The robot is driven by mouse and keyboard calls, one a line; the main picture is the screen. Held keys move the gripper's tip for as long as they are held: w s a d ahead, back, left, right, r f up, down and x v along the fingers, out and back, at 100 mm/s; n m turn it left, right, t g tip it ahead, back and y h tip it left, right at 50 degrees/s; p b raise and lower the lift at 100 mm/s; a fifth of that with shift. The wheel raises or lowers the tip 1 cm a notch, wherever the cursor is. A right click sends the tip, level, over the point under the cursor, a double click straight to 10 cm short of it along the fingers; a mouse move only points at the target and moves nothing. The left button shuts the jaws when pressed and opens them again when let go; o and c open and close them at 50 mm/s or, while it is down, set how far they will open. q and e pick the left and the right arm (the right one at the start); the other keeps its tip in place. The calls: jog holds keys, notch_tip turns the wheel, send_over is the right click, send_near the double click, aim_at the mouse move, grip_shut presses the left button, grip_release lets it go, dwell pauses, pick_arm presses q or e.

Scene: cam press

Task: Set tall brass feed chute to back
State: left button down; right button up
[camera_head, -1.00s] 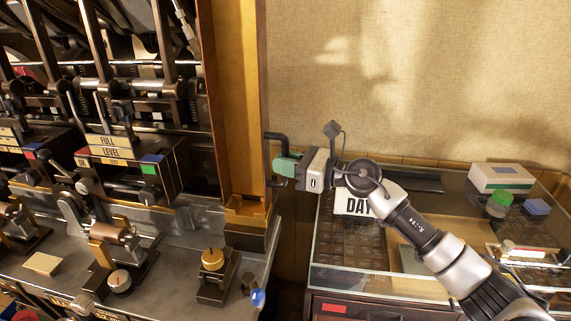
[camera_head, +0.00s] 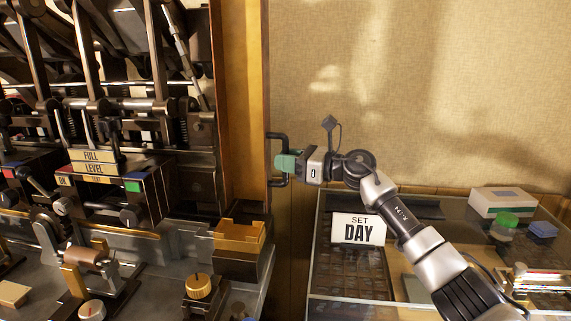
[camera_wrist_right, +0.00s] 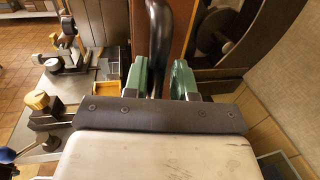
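The tall brass feed chute (camera_head: 240,100) stands upright at the right end of the machine. A black bar handle (camera_head: 277,137) is fixed to its right side. My right gripper (camera_head: 284,163) has its green fingers on either side of the handle's upright bar and is shut on it. In the wrist view the black handle (camera_wrist_right: 158,40) runs between the two green fingers (camera_wrist_right: 160,78). A brass foot block (camera_head: 240,233) with a notched top sits in front of the chute's lower end. My left gripper is out of view.
The machine's levers and a "FULL LEVEL" sign (camera_head: 93,162) fill the left. A brass knob (camera_head: 199,286) is on the front ledge. The wall behind is plain.

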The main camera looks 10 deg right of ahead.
jog(key=shift+o, duration=1.2)
jog(key=shift+w+f, duration=0.15)
jog(key=shift+w, duration=0.05)
jog(key=shift+s+d, duration=0.1)
jog(key=shift+s, duration=0.1)
jog(key=b+v, duration=0.3)
jog(key=v, duration=0.7)
jog(key=shift+d+b, duration=0.25)
jog(key=shift+b, duration=0.1)
jog(key=shift+s, duration=0.1)
